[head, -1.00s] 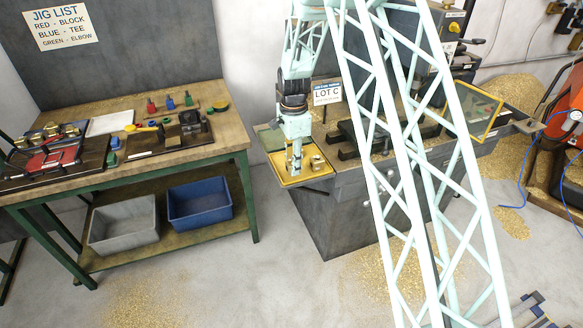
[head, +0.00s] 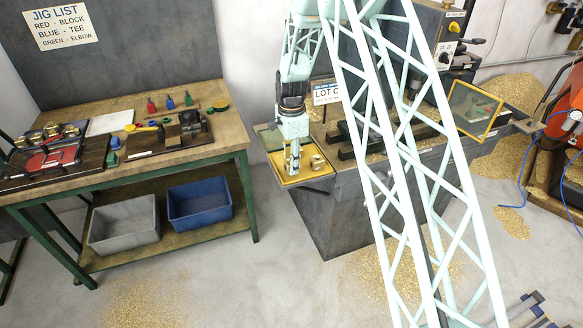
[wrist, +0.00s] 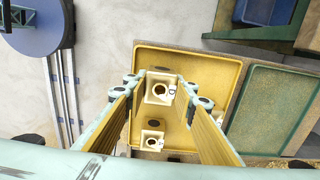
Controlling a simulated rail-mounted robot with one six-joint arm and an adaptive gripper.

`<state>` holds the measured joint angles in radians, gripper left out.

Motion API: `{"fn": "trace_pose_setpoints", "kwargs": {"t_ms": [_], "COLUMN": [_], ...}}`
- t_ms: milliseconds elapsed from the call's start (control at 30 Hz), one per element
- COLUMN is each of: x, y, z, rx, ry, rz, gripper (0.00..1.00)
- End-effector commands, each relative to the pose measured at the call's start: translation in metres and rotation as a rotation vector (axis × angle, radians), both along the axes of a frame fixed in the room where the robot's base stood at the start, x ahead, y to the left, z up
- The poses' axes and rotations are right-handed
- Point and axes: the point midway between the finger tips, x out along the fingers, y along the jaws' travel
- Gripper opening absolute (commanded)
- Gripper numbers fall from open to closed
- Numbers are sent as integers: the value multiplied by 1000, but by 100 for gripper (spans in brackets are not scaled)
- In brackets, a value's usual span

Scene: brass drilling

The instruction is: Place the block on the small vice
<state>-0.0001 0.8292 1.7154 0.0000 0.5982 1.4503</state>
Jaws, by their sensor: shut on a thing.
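My gripper (head: 292,168) is over the yellow tray (head: 285,182) at the left end of the grey machine bench. In the wrist view my gripper (wrist: 162,84) is shut on a pale brass block (wrist: 159,92) with a round hole and a letter mark. Whether the block touches the tray floor I cannot tell. A second block (wrist: 152,140) sits in the tray nearby, and another is mostly hidden behind the right finger. A small dark vice-like fixture (head: 191,122) stands on a board on the wooden bench at left; I cannot tell surely that it is the small vice.
A green tray (wrist: 270,110) lies beside the yellow one. The wooden bench (head: 225,134) carries a red fixture (head: 48,157), coloured jig pieces and a white sheet (head: 110,123). Grey (head: 124,226) and blue (head: 200,204) bins are on its shelf. Floor lies between the benches.

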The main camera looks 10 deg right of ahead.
Motion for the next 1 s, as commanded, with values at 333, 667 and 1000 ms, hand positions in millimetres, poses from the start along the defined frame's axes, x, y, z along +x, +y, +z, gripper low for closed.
{"fn": "trace_pose_setpoints", "kwargs": {"t_ms": [333, 667, 1000], "x": [1, 1, 0], "y": [0, 0, 0], "z": [-14, -16, -18], "rx": [0, 0, 0], "ry": [-2, -2, -1], "rz": [0, 0, 0], "gripper": [5, 5, 38]}}
